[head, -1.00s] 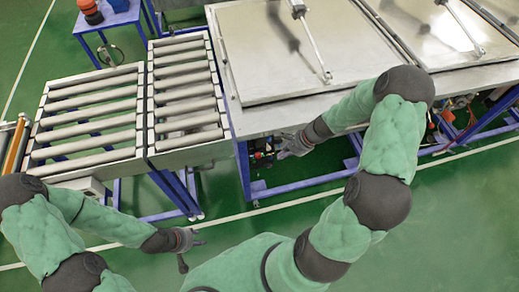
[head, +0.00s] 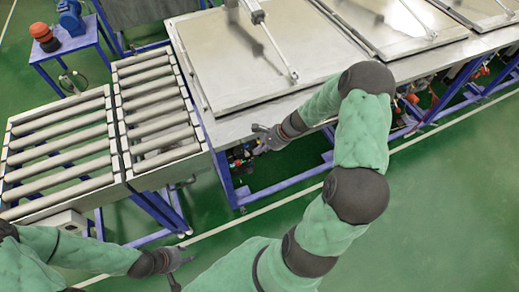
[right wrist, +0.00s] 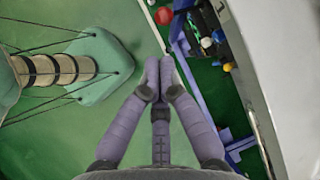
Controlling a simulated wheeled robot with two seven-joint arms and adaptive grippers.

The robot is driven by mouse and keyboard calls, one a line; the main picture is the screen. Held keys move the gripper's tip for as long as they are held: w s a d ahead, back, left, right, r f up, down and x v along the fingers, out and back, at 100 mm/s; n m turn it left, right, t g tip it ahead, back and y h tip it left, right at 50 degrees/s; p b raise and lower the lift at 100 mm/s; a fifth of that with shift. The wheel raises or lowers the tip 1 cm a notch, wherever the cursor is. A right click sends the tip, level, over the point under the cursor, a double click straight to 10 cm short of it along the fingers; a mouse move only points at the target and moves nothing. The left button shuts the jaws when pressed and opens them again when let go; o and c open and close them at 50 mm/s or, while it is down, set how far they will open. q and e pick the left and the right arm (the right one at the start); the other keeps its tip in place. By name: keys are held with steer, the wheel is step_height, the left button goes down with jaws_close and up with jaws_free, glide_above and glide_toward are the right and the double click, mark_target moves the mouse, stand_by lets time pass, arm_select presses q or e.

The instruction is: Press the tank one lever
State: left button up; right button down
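My right gripper (head: 264,138) is at the front edge of the metal-topped tank table (head: 235,125), near its left front corner. In the right wrist view its fingers (right wrist: 160,65) are drawn together at the tips, with nothing seen between them. A red ball knob (right wrist: 163,15) shows just beyond the fingertips, apart from them in the picture. I cannot tell which is the tank one lever. My left gripper (head: 184,268) is open and empty at the lower left.
A blue frame leg (head: 224,180) stands left of my right gripper; dark valve parts (head: 240,158) sit under the table. A roller conveyor (head: 155,110) adjoins the table on the left. The green floor (head: 440,220) is clear at the lower right.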

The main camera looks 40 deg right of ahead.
mark_target(240, 164)
arm_select(q)
steer(key=shift+f+b, duration=0.55)
steer(key=shift+f, duration=0.05)
arm_select(e)
steer(key=x, duration=1.1)
steer(key=shift+d, duration=0.1)
